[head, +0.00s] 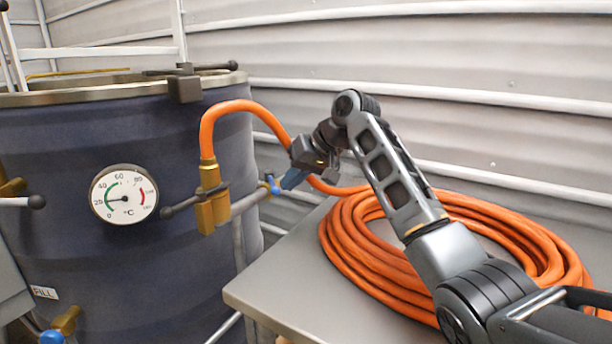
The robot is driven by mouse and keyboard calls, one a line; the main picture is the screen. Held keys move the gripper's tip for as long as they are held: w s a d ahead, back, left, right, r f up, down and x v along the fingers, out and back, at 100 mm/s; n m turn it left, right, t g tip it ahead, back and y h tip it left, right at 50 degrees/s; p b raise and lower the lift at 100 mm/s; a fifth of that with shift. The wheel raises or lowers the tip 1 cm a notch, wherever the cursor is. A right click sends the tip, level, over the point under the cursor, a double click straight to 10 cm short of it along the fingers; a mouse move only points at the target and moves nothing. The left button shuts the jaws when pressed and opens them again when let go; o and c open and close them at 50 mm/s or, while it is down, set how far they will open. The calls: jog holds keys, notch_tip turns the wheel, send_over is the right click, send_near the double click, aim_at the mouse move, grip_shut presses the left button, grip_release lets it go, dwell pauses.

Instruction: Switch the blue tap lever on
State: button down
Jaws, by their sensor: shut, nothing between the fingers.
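The blue tap lever (271,184) sits on a small brass-coloured tap at the right end of the grey pipe beside the tank. My gripper (294,179) is just right of it, with my arm reaching in from the lower right. The gripper is shut and empty. Its tip is close to the lever; a darker blue piece overlaps there, and I cannot tell whether they touch. The lever's exact angle is partly hidden by the gripper.
The dark blue tank (110,265) carries a round dial (124,195) and a brass fitting (213,205) with a black-knobbed handle. An orange hose (350,255) lies coiled on the grey table (290,285) below my arm. Another blue knob (52,337) is at lower left.

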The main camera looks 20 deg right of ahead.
jog(key=shift+a, duration=0.25)
jog(key=shift+r, duration=0.1)
